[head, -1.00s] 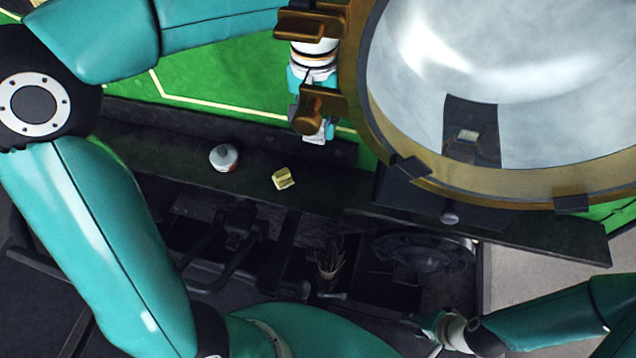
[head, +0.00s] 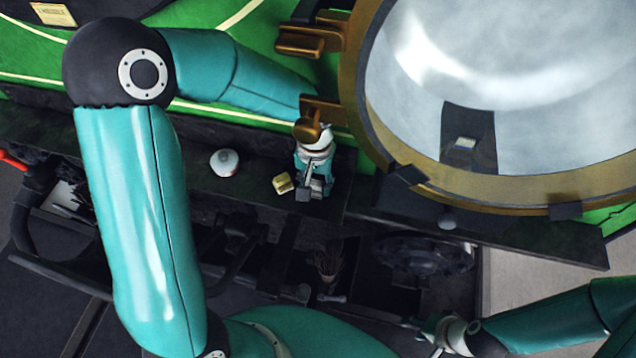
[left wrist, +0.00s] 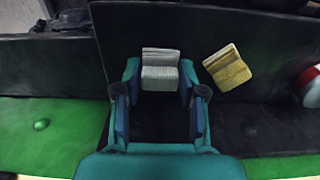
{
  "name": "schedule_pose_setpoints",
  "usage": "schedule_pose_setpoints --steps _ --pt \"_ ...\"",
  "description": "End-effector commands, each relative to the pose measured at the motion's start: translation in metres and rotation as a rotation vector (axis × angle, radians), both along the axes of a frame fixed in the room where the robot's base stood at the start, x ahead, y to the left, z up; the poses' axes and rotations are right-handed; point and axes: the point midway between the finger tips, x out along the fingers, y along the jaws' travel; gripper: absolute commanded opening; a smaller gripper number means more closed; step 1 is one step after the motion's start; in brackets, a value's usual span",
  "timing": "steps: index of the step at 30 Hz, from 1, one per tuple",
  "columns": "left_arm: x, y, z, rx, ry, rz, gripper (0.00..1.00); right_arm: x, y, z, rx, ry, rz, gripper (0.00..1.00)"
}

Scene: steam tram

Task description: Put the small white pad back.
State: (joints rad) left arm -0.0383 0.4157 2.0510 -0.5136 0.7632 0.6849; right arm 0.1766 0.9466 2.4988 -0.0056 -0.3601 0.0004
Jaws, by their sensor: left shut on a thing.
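The small white pad (left wrist: 160,70) is between the fingertips of my left gripper (left wrist: 160,82) in the left wrist view, and the gripper is shut on it. In the head view my left gripper (head: 315,190) is at the dark ledge, just right of a yellow block. The gripper mostly hides the pad there. I cannot tell whether the pad touches the ledge. My right gripper (head: 436,332) is low in the head view, away from the ledge; its fingers are too small to judge.
The yellow block (head: 283,184) lies on the dark ledge (head: 390,208), close beside my left gripper. A round white and red tin (head: 224,162) stands further left. A large brass-rimmed round door (head: 440,187) and brown brackets (head: 312,40) are close to my left arm.

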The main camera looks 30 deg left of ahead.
Motion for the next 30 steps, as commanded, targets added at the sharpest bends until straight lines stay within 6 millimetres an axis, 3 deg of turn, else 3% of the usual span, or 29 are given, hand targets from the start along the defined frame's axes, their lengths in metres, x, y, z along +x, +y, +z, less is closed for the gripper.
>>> schedule_pose_setpoints --steps 14,15,19,30 --pt "-0.0001 0.0000 -0.0130 -0.001 -0.001 0.000 0.13 0.0000 0.0000 -0.0042 0.000 0.000 0.000 0.40" --pt "0.0000 -0.0001 -0.0114 -0.001 -0.001 0.000 0.46 0.0000 0.0000 -0.0028 0.000 0.000 0.000 0.40" --pt "0.0000 -0.0002 -0.0110 -0.001 -0.001 0.000 0.66 0.0000 0.0000 -0.0023 0.000 0.000 0.000 0.40" --pt "0.0001 -0.0004 -0.0082 -0.001 0.000 -0.001 0.66 0.0001 0.0000 0.0009 0.000 0.000 0.000 0.40"
